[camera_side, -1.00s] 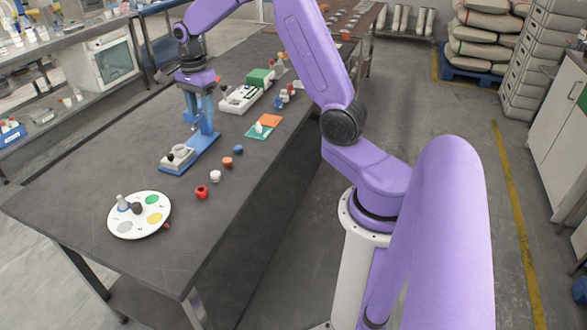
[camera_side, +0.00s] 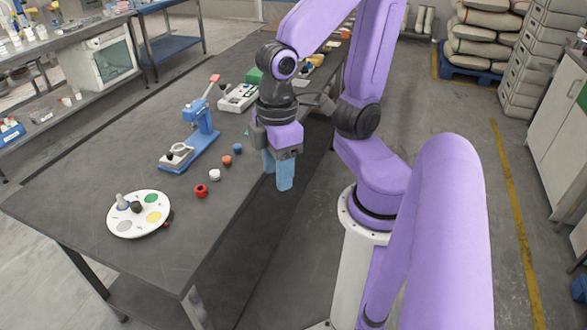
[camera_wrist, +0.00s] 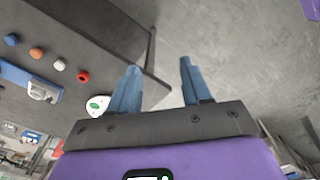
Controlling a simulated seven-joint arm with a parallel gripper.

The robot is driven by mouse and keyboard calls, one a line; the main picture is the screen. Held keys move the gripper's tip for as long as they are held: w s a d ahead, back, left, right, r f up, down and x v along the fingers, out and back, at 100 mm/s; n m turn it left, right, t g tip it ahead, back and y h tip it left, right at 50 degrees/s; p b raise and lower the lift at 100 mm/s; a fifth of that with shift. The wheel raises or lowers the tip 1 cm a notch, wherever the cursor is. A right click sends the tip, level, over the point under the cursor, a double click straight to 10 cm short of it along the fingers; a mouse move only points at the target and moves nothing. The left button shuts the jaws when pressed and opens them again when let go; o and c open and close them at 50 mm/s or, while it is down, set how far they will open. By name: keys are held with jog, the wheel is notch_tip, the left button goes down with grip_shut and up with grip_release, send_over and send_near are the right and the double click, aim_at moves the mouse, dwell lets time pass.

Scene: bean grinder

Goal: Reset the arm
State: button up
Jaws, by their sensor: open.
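My gripper (camera_side: 284,186) hangs fingers-down at the table's right edge in the side view, apart from every object. In the wrist view its two blue fingers (camera_wrist: 158,75) are spread, with only floor and table edge behind them. The blue grinder stand (camera_side: 200,140) stands upright on the table to the left of my gripper, with a red-tipped lever at its top. Its base with a metal cup also shows in the wrist view (camera_wrist: 38,97).
A white round palette (camera_side: 126,226) with coloured spots lies at the near end of the dark table (camera_side: 100,170). A red ring (camera_side: 201,191), a white knob (camera_side: 215,175), an orange knob (camera_side: 227,160) and a blue knob (camera_side: 238,148) stand in a row between grinder and gripper.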

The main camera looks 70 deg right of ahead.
jog(key=s+n, duration=0.2)
jog(key=s, duration=0.1)
jog(key=shift+d+f+n, duration=0.25)
jog(key=shift+d+n, duration=0.15)
